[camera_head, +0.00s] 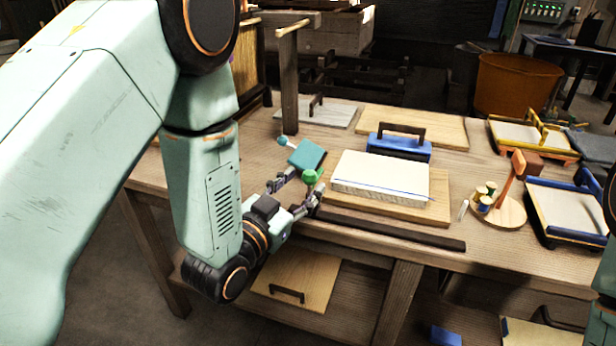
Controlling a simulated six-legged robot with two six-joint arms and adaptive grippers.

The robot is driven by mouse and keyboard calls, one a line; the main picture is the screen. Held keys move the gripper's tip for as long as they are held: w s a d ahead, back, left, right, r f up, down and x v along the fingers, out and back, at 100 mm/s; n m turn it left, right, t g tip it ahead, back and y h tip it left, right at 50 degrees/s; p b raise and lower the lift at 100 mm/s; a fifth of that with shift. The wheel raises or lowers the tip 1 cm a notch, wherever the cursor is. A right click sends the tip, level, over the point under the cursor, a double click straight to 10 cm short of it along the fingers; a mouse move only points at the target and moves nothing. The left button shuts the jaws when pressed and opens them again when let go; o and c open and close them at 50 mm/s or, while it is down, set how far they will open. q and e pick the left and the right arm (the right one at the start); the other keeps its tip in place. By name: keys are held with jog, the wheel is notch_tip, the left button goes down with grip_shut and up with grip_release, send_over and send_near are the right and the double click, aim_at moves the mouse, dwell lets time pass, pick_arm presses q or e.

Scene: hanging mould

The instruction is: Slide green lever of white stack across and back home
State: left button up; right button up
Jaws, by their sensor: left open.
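The white stack (378,178) lies on a wooden board on the bench, with a thin blue line along its front side. A green ball knob (310,177), which looks like the lever's end, stands just left of the stack. My left gripper (298,186) is open at the bench's front edge, its fingers spread. The knob shows between and just beyond the fingertips; I cannot tell whether they touch it. The lever's shaft is mostly hidden by the gripper. A teal block (307,154) sits right behind the gripper. My right gripper is out of view.
A blue block with a dark handle (399,146) stands behind the stack. A dark rail (390,232) runs along the front edge. A wooden post (289,85) rises behind my left gripper. A small round stand (499,210) and framed trays (567,208) are at right.

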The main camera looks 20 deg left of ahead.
aim_at(306, 181)
pick_arm(q)
jog(key=x, duration=0.4)
jog(key=shift+w+a+f, duration=0.1)
jog(key=shift+c, duration=0.3)
jog(key=c, duration=0.3)
grip_shut()
